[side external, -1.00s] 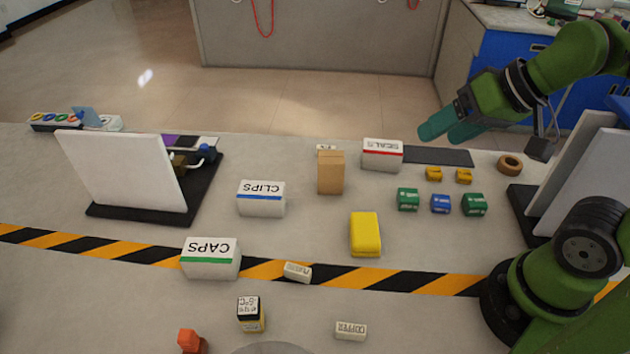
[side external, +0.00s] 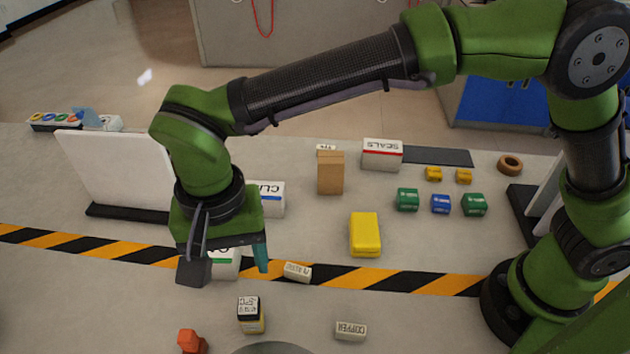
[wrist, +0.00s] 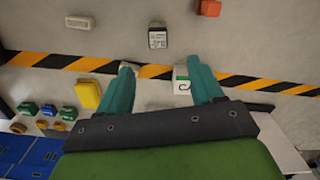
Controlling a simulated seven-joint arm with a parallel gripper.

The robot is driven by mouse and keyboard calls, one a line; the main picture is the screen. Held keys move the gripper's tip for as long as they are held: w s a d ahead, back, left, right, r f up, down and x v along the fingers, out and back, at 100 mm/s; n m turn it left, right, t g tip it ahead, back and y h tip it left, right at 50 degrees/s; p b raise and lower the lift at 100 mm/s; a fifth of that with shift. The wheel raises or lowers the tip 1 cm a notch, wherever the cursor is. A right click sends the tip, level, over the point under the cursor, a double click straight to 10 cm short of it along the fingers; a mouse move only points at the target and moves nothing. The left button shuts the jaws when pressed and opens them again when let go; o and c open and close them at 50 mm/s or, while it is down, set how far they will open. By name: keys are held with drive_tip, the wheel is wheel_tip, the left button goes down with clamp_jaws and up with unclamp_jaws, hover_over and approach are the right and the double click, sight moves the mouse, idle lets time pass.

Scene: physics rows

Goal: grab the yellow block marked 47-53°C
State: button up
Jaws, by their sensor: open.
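A small block with a white-and-black printed label on top and yellow lower sides (side external: 250,316) stands near the front of the table. Its label shows "°C", but the full figures are too small to read surely. It also shows in the wrist view (wrist: 158,40), beyond my fingertips. A larger plain yellow block (side external: 366,234) lies further right, with no visible mark; it is at the left in the wrist view (wrist: 88,94). My gripper (side external: 232,262) is open and empty, pointing down above the CAPS box, behind the labelled block. Both teal fingers (wrist: 162,70) show in the wrist view.
The CAPS box (side external: 226,268) is partly hidden by my gripper. A small white labelled block (side external: 298,272) lies on the striped tape. The COPPER block (side external: 350,331) and an orange piece (side external: 191,342) flank the labelled block. A white panel (side external: 115,170) stands at left.

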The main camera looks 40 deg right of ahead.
sight(248, 303)
drive_tip(key=shift+m, duration=0.8)
wheel_tip(248, 303, down, 11)
drive_tip(key=shift+d+r, duration=0.15)
drive_tip(key=shift+s+f, duration=0.1)
drive_tip(key=shift+f, duration=2.6)
drive_tip(key=shift+c, duration=0.3)
drive_tip(key=c, duration=1)
drive_tip(key=shift+r, duration=0.1)
